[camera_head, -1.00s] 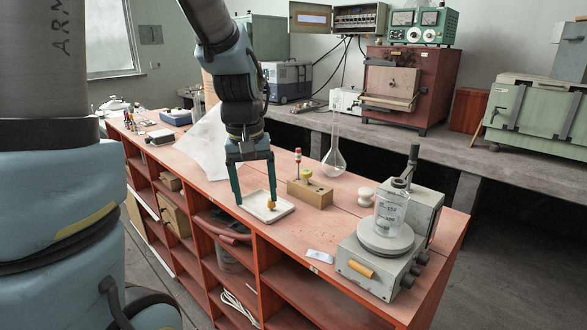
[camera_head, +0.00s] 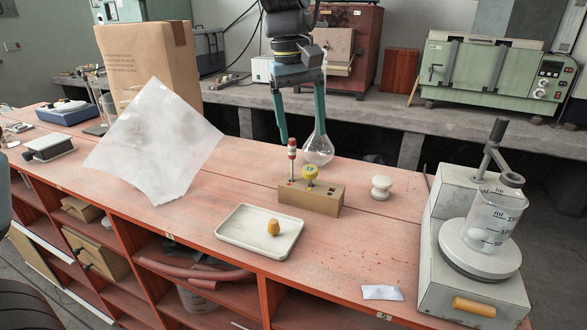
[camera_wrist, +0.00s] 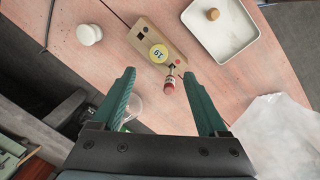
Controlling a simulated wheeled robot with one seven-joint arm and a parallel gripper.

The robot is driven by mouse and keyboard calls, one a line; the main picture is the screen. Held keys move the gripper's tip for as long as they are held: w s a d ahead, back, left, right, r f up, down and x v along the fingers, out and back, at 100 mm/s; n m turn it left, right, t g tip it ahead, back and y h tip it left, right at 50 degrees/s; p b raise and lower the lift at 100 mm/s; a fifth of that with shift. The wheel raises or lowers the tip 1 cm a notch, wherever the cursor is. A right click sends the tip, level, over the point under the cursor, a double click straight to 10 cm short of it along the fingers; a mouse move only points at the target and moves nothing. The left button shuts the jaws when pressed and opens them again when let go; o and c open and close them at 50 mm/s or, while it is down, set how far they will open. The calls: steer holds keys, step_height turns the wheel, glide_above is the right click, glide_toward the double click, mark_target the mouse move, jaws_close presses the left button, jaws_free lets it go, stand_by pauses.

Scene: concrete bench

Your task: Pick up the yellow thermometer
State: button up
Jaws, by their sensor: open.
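A wooden block (camera_head: 325,202) stands on the red bench and holds two upright items. The yellow one, taken as the yellow thermometer (camera_head: 311,172), shows only its round yellow head; any stem is hidden in the block. A red-topped item (camera_head: 292,150) with a pale band stands just left of it. In the wrist view the yellow head (camera_wrist: 158,53) bears a number, and the red top (camera_wrist: 169,83) is nearer my gripper. My gripper (camera_head: 302,136) is open and empty, pointing down above and behind the block. In the wrist view its fingers (camera_wrist: 160,75) are spread apart.
A round glass flask (camera_head: 318,150) stands close behind the block, by the right finger. A white tray (camera_head: 240,242) with a tan stopper is in front. A white knob-like piece (camera_head: 381,188) sits right. A hotplate (camera_head: 470,262) with a beaker stands far right. A translucent sheet (camera_head: 150,150) lies left.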

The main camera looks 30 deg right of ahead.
mark_target(309, 169)
steer(key=f, duration=0.5)
steer(key=shift+s+d+f+p, duration=0.1)
steer(key=shift+s+d+p, duration=0.05)
steer(key=shift+d+p, duration=0.2)
steer(key=shift+s+d+f+p, duration=0.15)
steer(key=shift+f+p, duration=0.1)
steer(key=shift+f, duration=0.6)
steer(key=shift+s+d+f+p, duration=0.1)
steer(key=shift+f+p, duration=0.1)
steer(key=shift+f, duration=0.7)
steer(key=shift+s+d+f+p, duration=0.15)
steer(key=shift+f+p, duration=0.1)
steer(key=shift+f, duration=0.6)
steer(key=shift+w, duration=0.1)
steer(key=shift+c, duration=0.4)
jaws_close()
